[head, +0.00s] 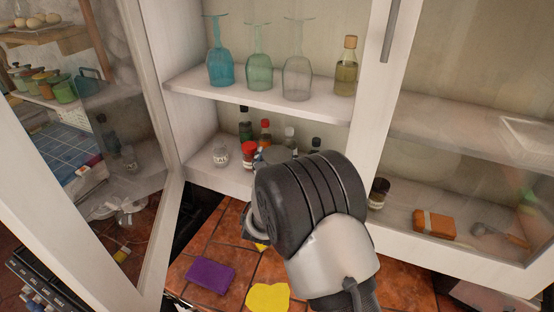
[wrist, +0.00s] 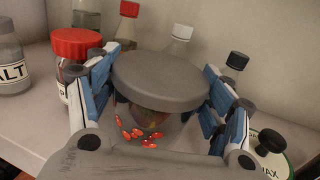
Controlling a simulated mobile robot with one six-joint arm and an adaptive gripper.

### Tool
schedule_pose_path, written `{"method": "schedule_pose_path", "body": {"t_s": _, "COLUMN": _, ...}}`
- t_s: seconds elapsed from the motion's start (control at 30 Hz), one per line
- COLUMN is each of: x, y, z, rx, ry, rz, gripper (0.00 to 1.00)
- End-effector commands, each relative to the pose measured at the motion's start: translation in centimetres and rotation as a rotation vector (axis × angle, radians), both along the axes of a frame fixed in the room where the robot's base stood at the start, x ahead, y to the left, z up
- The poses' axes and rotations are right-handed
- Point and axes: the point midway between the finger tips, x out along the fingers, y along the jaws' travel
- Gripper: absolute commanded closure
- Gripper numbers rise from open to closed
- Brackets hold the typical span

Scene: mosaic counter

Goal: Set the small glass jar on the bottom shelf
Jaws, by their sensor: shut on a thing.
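The small glass jar (wrist: 150,130) has a grey round lid and red-orange bits inside. My gripper (wrist: 163,68) is shut on it, with blue-padded fingers on both sides of the lid. In the head view the gripper is mostly behind my wrist, and a bit of the grey lid (head: 275,153) shows above it. The jar is at the bottom shelf (head: 210,173) of the open cabinet, among the bottles. I cannot tell whether its base touches the shelf; the base is hidden.
Close to the left of the jar stand a red-lidded jar (wrist: 76,45) and a salt jar (wrist: 12,65). Bottles (wrist: 180,40) stand behind. Stemmed glasses (head: 219,65) stand on the upper shelf. The open door (head: 170,225) is left.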

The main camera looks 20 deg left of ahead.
Motion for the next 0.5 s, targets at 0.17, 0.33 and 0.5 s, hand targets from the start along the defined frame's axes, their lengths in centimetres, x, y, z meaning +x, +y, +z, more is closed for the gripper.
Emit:
{"method": "schedule_pose_path", "body": {"t_s": 0.17, "x": -0.01, "y": 0.0, "z": -0.32, "rx": 0.0, "ry": 0.001, "rz": 0.0, "gripper": 0.24}}
{"method": "schedule_pose_path", "body": {"t_s": 0.33, "x": 0.0, "y": 0.0, "z": -0.25, "rx": 0.0, "ry": 0.001, "rz": 0.0, "gripper": 0.18}}
{"method": "schedule_pose_path", "body": {"t_s": 0.5, "x": 0.0, "y": 0.0, "z": -0.24, "rx": 0.0, "ry": 0.0, "rz": 0.0, "gripper": 0.18}}
